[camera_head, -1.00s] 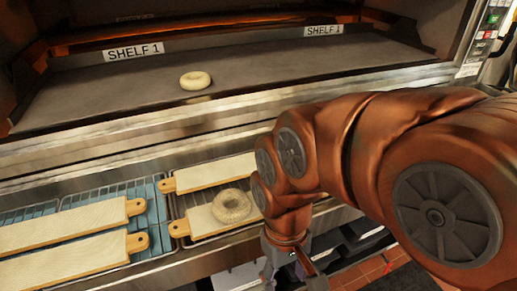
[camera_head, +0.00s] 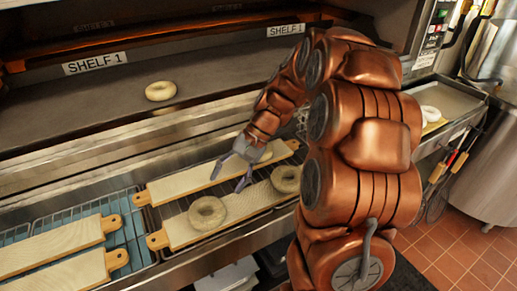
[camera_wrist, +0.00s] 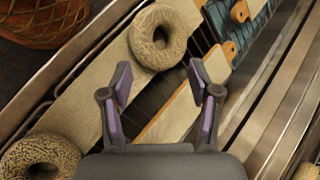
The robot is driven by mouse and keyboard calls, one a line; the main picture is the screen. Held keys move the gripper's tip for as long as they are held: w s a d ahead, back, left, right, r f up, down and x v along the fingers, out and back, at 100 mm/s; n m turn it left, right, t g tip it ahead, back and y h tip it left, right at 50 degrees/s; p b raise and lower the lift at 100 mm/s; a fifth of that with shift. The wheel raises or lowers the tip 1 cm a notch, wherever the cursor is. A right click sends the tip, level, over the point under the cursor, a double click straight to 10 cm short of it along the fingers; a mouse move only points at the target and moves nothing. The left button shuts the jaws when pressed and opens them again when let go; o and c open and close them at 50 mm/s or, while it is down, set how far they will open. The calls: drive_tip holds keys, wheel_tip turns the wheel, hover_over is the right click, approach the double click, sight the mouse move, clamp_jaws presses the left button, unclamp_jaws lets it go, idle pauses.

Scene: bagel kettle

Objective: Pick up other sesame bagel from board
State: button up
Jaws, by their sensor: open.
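Two sesame bagels lie apart on the front wooden board (camera_head: 240,205) in the head view. One sesame bagel (camera_head: 207,223) is near the handle end at left. The other sesame bagel (camera_head: 286,188) is farther right along the board. My gripper (camera_head: 230,179) is open and empty above the boards, between and behind the two bagels. In the wrist view my open gripper (camera_wrist: 160,85) has one bagel (camera_wrist: 143,52) beyond its fingertips at the top. The other bagel (camera_wrist: 35,148) is at the lower left, cut by the frame edge. Neither is between the fingers.
A second board (camera_head: 185,184) lies behind, partly under my gripper. More boards (camera_head: 50,243) lie at left on the wire rack. A plain bagel (camera_head: 160,91) sits on the oven shelf (camera_head: 120,105). Pale bagels (camera_head: 430,114) are on the counter at right.

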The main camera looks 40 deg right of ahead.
drive_tip(key=w+d+f+m+t+y+p, duration=0.15)
drive_tip(key=w+d+m+t, duration=0.35)
drive_tip(key=d, duration=0.7)
drive_tip(key=m+t, duration=0.2)
approach(268, 152)
drive_tip(key=x, duration=0.3)
drive_tip(key=shift+w+f+p, duration=0.2)
drive_tip(key=shift+w+p, duration=0.15)
drive_tip(key=shift+w, duration=0.1)
drive_tip(key=shift+d, duration=0.1)
drive_tip(key=shift+p+x, duration=0.5)
drive_tip(key=shift+x, duration=0.65)
drive_tip(key=p+x, duration=0.1)
drive_tip(key=x, duration=0.2)
drive_tip(key=p+x, duration=0.1)
drive_tip(key=shift+s+a+f+p, duration=0.15)
drive_tip(key=shift+a+p, duration=0.15)
drive_tip(key=shift+a, duration=0.2)
drive_tip(key=shift+a+f, duration=0.2)
drive_tip(key=shift+f, duration=0.1)
drive_tip(key=c, duration=1.1)
